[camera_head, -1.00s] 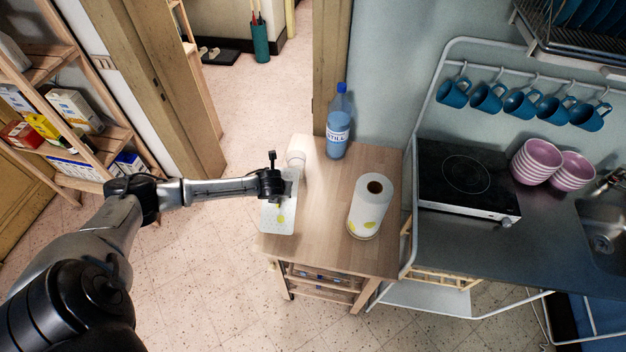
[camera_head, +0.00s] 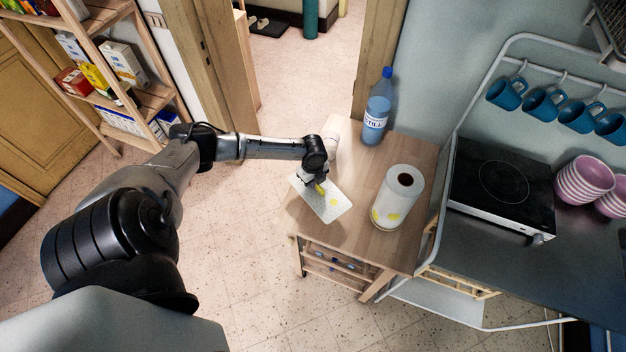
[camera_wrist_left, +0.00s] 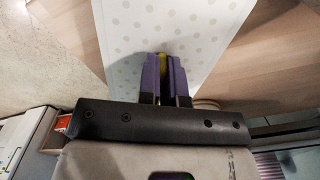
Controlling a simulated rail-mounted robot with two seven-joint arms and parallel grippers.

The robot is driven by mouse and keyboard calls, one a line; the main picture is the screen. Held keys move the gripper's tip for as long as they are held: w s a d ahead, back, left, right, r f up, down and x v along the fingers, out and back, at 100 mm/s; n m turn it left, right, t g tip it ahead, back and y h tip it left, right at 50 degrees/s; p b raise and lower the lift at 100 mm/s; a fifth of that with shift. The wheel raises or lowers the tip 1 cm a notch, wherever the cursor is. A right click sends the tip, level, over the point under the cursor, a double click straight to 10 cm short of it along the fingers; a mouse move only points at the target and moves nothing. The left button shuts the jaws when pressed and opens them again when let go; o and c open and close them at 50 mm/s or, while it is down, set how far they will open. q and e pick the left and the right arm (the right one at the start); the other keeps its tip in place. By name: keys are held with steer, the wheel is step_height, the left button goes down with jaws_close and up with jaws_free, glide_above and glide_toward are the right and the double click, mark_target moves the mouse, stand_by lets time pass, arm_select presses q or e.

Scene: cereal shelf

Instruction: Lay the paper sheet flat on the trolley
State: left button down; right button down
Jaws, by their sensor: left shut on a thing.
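The paper sheet (camera_head: 333,205) is white with pale dots and yellow marks. It lies over the left part of the wooden trolley (camera_head: 352,233), with its left corner at or past the trolley's left edge; whether it is fully flat I cannot tell. My left gripper (camera_head: 318,187) is at the sheet's upper left part. In the left wrist view the purple fingers (camera_wrist_left: 165,78) are shut over the sheet (camera_wrist_left: 180,30), with a yellow patch showing between them. The head view partly hides the fingertips. My right gripper is not in view.
A paper towel roll (camera_head: 397,200) stands on the trolley right of the sheet. A blue water bottle (camera_head: 377,108) stands at the trolley's back. A white cylindrical item (camera_head: 330,142) is behind my gripper. A hob (camera_head: 503,183) and counter are to the right, a shelf of boxes (camera_head: 122,62) to the left.

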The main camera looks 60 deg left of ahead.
arm_select(q)
steer(key=shift+f+b, duration=2.15)
steer(key=shift+f, duration=0.2)
steer(key=shift+f+b, duration=0.6)
steer(key=shift+f, duration=0.45)
steer(key=c, duration=1.2)
jaws_free()
step_height(320, 180, up, 12)
steer(key=shift+f+p, duration=0.1)
steer(key=shift+p, duration=0.25)
steer(key=shift+r, duration=1.05)
